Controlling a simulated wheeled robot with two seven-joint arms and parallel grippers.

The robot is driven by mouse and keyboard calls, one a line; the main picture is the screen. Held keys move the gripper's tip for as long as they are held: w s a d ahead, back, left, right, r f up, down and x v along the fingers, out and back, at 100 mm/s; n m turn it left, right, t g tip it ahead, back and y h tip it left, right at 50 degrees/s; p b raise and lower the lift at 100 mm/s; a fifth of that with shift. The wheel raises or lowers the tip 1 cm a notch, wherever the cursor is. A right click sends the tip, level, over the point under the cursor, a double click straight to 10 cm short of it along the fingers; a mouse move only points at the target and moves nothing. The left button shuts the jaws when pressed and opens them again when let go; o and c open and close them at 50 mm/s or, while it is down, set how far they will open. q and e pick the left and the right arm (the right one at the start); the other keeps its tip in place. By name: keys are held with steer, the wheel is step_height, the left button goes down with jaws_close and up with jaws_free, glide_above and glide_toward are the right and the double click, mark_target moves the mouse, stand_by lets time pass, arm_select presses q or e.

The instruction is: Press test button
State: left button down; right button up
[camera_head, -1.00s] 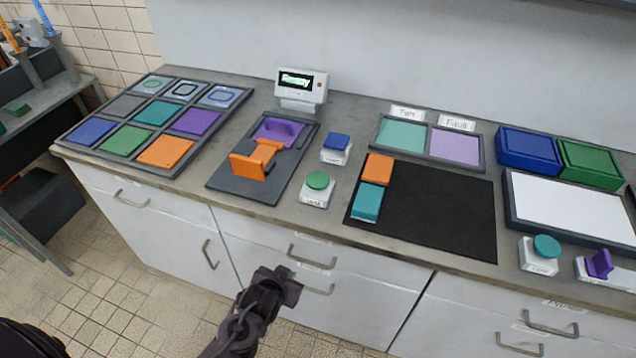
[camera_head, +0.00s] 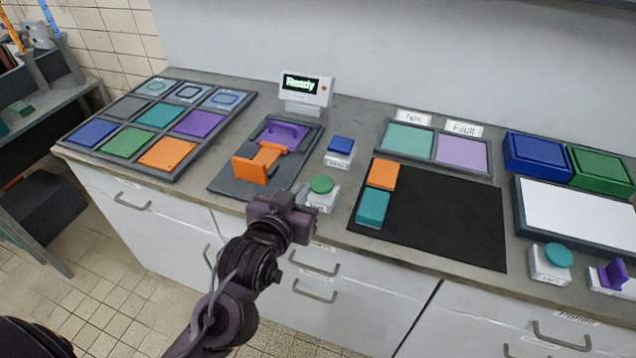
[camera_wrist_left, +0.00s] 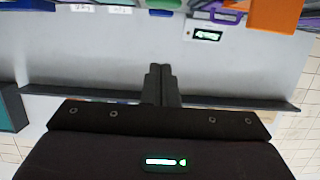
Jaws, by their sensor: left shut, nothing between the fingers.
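A round green button (camera_head: 321,184) sits on a small white box on the bench, just right of the orange and purple fixture. A square blue button (camera_head: 340,145) on a white box stands behind it. A round teal button (camera_head: 558,255) on a white box is at the right. The labels on these boxes are too small to read surely. My left gripper (camera_head: 305,202) is shut and empty, at the bench's front edge close by the green button; I cannot tell whether they touch. Its closed fingers show in the left wrist view (camera_wrist_left: 161,86). My right gripper is not in view.
A display (camera_head: 303,88) reading "Ready" stands at the back. The fixture (camera_head: 262,160) is left of the buttons. A tile tray (camera_head: 157,122) is far left. A black mat (camera_head: 440,222) with orange and teal blocks is right. Blue and green boxes (camera_head: 538,155) are behind a white panel.

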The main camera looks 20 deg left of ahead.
arm_select(q)
steer(key=p, duration=0.2)
glide_above(318, 191)
steer(key=shift+w+f, duration=0.2)
steer(key=shift+f, duration=0.9)
step_height(318, 191, down, 3)
steer(key=shift+s+r, duration=0.1)
steer(key=shift+s+f+p, duration=0.1)
steer(key=shift+f+p, duration=0.2)
steer(key=shift+f, duration=0.4)
steer(key=shift+f, duration=1.1)
